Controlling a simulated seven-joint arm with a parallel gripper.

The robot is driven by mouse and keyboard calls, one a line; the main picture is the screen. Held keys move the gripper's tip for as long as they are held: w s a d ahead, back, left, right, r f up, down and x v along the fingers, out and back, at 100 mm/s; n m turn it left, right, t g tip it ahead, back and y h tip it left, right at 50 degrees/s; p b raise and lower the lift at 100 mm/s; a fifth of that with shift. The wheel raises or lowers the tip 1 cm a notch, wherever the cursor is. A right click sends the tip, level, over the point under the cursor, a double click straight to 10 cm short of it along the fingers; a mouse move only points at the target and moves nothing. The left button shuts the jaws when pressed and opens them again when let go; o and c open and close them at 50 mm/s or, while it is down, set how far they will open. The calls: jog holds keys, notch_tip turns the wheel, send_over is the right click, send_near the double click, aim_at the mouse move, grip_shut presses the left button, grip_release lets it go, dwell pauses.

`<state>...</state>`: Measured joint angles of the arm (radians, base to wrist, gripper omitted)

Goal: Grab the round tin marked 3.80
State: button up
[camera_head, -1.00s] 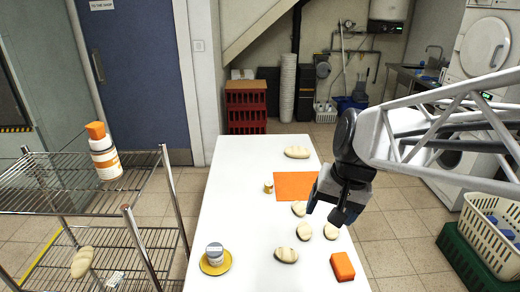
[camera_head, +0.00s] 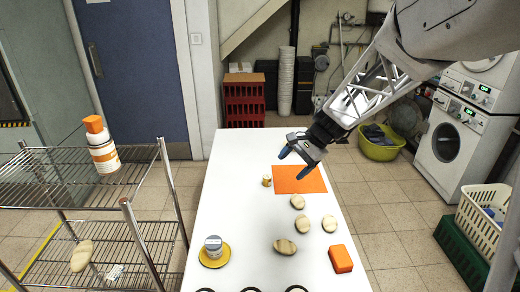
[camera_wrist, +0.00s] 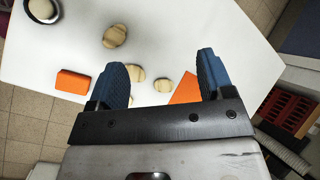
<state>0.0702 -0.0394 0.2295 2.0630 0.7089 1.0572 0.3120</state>
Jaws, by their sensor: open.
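A round tin (camera_head: 213,244) with a grey lid and a pale label stands on a yellow saucer (camera_head: 226,258) at the near left of the white table. I cannot read a price on either. My gripper (camera_head: 292,164) is open and empty, above the table near the far side of the orange mat.
Several pale oval loaves (camera_head: 285,247) lie on the white table (camera_head: 225,200), with an orange block (camera_head: 341,259) at the near right. Dark curved rims show at the bottom edge. A wire shelf (camera_head: 135,188) with an orange-capped bottle (camera_head: 104,150) stands left. The table's left side is mostly clear.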

jog(key=w+f+m+y, duration=0.2)
jog(key=w+f+m, duration=0.1)
jog(key=w+f, duration=0.5)
jog(key=w+f+m+y, duration=0.25)
jog(key=w+f, duration=0.25)
jog(key=w, duration=0.5)
jog(key=m+t+y, duration=0.2)
jog(key=m+t, duration=0.1)
jog(key=m, duration=0.3)
send_near(267, 179)
jog(key=shift+w+a+f, duration=1)
jog(key=shift+x, duration=1.25)
jog(key=shift+a, duration=0.1)
jog(key=shift+x, duration=2.55)
jog(key=shift+f, duration=0.1)
jog(key=c, duration=1)
